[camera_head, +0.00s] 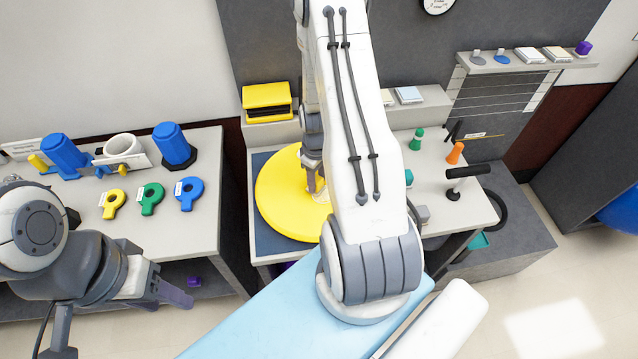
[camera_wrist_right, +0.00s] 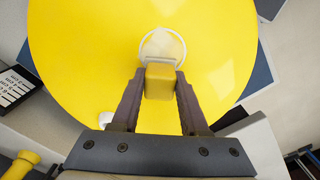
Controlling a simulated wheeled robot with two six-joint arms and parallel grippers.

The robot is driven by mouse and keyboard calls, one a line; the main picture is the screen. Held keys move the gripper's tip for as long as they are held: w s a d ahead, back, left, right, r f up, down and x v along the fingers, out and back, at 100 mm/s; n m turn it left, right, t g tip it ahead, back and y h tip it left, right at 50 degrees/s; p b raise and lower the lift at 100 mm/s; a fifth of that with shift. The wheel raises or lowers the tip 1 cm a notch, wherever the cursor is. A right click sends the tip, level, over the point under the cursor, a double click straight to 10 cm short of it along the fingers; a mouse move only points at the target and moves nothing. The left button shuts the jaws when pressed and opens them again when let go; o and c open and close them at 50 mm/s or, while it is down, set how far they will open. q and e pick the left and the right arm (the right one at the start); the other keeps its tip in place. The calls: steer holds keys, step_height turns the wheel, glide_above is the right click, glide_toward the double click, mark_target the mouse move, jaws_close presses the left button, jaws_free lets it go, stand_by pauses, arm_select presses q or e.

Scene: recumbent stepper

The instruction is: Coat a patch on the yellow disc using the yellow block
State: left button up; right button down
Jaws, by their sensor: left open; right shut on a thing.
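The yellow disc (camera_head: 282,205) lies flat on a dark blue mat on the middle bench, partly hidden by my right arm. In the right wrist view the disc (camera_wrist_right: 80,60) fills most of the picture and carries a white-outlined round patch (camera_wrist_right: 162,42). My right gripper (camera_wrist_right: 160,88) is shut on the yellow block (camera_wrist_right: 159,82), whose far end overlaps the near part of the outline. I cannot tell whether the block touches the disc. In the head view my right gripper (camera_head: 316,185) is over the disc. My left gripper (camera_head: 180,294) is open and empty in front of the left bench.
A yellow box (camera_head: 267,97) stands behind the disc. The left bench holds blue cylinders (camera_head: 175,146) and coloured rings (camera_head: 151,197). Green and orange pegs (camera_head: 456,152) and a black-handled tool (camera_head: 467,174) stand right of my right arm. A light blue pad (camera_head: 262,318) lies in front.

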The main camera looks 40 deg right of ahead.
steer(key=shift+w+f, duration=0.1)
steer(key=shift+w, duration=0.05)
steer(key=shift+s+a, duration=0.2)
steer(key=shift+s, duration=0.5)
steer(key=shift+s+a, duration=0.2)
steer(key=shift+s, duration=0.5)
steer(key=shift+s, duration=0.15)
steer(key=shift+s+a, duration=0.2)
steer(key=shift+s, duration=0.25)
steer(key=shift+s+a, duration=0.2)
steer(key=shift+s, duration=0.25)
